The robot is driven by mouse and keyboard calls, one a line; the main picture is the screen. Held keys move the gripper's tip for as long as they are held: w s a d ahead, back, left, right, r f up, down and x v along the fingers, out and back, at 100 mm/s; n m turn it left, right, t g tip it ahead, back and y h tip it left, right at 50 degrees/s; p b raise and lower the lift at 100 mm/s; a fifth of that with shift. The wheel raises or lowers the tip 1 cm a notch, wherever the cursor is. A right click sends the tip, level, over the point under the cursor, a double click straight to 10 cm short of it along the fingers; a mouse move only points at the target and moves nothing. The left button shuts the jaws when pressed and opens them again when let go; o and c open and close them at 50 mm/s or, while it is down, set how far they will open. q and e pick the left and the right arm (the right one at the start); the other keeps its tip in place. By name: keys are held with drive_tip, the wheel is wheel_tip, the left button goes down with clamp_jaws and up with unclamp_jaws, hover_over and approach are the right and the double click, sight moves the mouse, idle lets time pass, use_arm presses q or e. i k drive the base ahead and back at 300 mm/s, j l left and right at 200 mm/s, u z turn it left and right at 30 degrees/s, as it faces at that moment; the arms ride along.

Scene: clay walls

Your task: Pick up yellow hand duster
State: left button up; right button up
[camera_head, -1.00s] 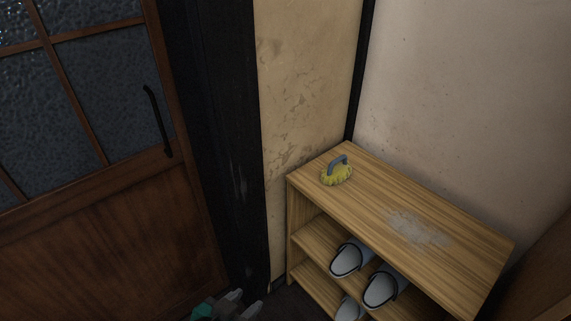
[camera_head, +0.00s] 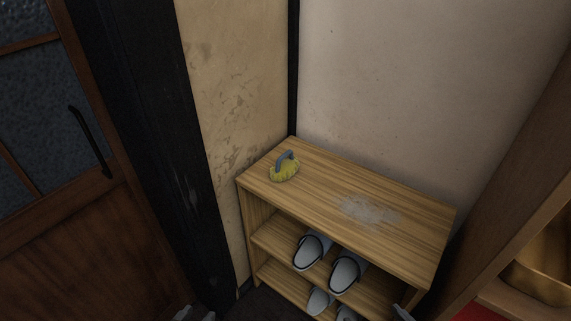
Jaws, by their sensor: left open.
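The yellow hand duster (camera_head: 284,173) has a fluffy yellow pad and a grey-blue arched handle. It sits upright at the left end of the top board of a wooden shoe shelf (camera_head: 330,190). My left gripper (camera_head: 196,315) shows only as grey fingertips at the bottom edge, left of the shelf. It is open, well apart from and below the duster. A small grey tip (camera_head: 403,313) at the bottom edge, in front of the shelf, looks like part of my right gripper. Its jaws are hidden.
A pale dusty patch (camera_head: 368,210) lies on the shelf top. Several grey-white slippers (camera_head: 312,252) rest on the lower boards. Walls close in behind the shelf. A wooden door (camera_head: 85,250) stands at left, a brown wooden post (camera_head: 500,165) at right.

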sight(284, 168)
drive_tip(key=i+z, duration=0.1)
drive_tip(key=z, duration=0.25)
drive_tip(key=i+j+z, duration=0.1)
drive_tip(key=z, duration=0.25)
drive_tip(key=j+z, duration=0.2)
drive_tip(key=z, duration=0.15)
drive_tip(key=i+l, duration=0.1)
drive_tip(key=l, duration=0.25)
drive_tip(key=i+l, duration=0.1)
drive_tip(key=l, duration=0.25)
